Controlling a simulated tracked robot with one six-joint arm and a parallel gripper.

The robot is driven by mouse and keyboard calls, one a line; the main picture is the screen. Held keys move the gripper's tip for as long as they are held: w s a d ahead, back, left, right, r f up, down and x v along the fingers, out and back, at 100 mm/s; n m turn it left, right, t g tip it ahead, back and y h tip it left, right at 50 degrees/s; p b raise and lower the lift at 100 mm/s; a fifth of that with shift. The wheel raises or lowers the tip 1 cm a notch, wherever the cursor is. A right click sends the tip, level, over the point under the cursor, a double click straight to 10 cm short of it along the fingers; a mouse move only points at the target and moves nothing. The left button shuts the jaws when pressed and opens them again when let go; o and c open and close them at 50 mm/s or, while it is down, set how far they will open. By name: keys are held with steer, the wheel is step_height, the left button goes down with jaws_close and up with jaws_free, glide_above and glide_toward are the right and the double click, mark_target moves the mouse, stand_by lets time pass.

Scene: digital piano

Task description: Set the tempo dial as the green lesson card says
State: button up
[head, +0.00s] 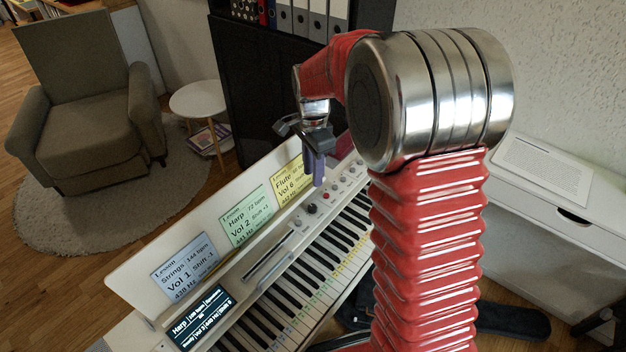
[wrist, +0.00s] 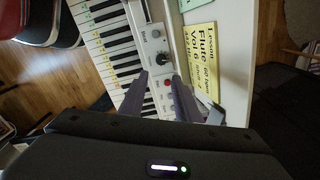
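The green lesson card (head: 246,215) leans on the piano's music rest between a blue and a yellow card. It reads Harp, 72 bpm, Vol 2, Shift +1. A black dial (wrist: 162,59) sits on the white control panel in the wrist view; its label is too small to read, so I cannot tell if it is the tempo dial. A dark dial (head: 312,208) also shows in the head view. My gripper (head: 318,182) hangs over the panel, fingers pointing down. In the wrist view my gripper (wrist: 159,75) has its purple fingers apart, with nothing visibly held between them.
The lit display (head: 200,318) at the panel's left reads Harp; its smaller text is unclear. The yellow card (head: 292,182) stands close behind my gripper. Small knobs and buttons (head: 345,177) lie to the right. The keys (head: 300,280) run along the front.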

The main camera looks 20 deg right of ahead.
mark_target(312, 206)
steer(key=shift+r, duration=0.2)
steer(key=shift+o, duration=0.2)
steer(key=shift+o, duration=1.2)
steer(key=m, duration=0.6)
steer(key=shift+a+r, duration=0.1)
step_height(312, 206, down, 14)
steer(key=shift+r, duration=0.1)
steer(key=shift+c, duration=0.5)
steer(key=shift+w, duration=0.1)
jaws_close()
